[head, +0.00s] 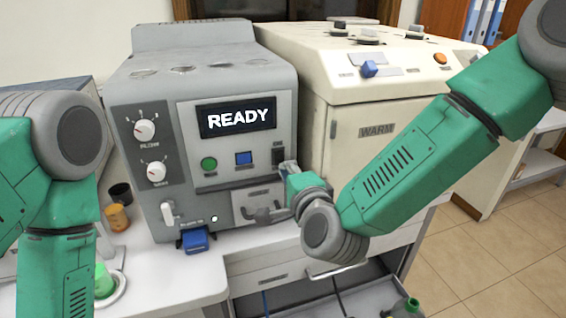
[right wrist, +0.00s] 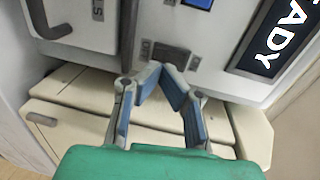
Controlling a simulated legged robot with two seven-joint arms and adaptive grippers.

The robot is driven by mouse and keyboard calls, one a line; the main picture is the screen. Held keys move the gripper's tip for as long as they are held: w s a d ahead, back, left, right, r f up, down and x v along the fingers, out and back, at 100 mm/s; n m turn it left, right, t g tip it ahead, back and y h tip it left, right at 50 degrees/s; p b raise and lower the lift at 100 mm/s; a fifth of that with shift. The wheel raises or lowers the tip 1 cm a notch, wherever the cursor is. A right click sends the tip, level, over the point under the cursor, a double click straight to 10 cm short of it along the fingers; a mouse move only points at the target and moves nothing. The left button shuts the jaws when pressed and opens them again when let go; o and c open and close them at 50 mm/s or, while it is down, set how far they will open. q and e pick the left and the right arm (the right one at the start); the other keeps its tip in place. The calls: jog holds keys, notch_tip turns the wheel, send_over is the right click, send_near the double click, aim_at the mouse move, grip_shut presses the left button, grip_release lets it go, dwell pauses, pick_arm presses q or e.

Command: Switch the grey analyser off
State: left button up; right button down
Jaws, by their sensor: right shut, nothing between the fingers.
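The grey analyser (head: 225,85) stands on the white bench with its display (head: 236,117) lit and reading READY. A dark switch (head: 278,155) sits on its front panel, right of the blue button (head: 243,158) and green button (head: 209,164). In the right wrist view the dark switch (right wrist: 170,58) lies just beyond the fingertips. My right gripper (head: 289,168) is shut and empty, close in front of the panel just below the switch; its blue-padded fingers (right wrist: 163,72) show in the wrist view. I cannot tell whether they touch the switch. My left gripper is out of view.
A cream machine (head: 376,131) marked WARM stands close on the right. A handled drawer front (head: 258,197) is below the panel. A dark jar (head: 121,193) and an amber jar (head: 117,218) stand at the left. Below the bench, a green bottle (head: 406,306) stands low.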

aim_at(279, 158)
jog(key=shift+x, duration=1.2)
jog(key=shift+a, duration=0.1)
jog(key=shift+w+b, duration=0.1)
jog(key=shift+b, duration=0.4)
jog(key=shift+f, duration=0.1)
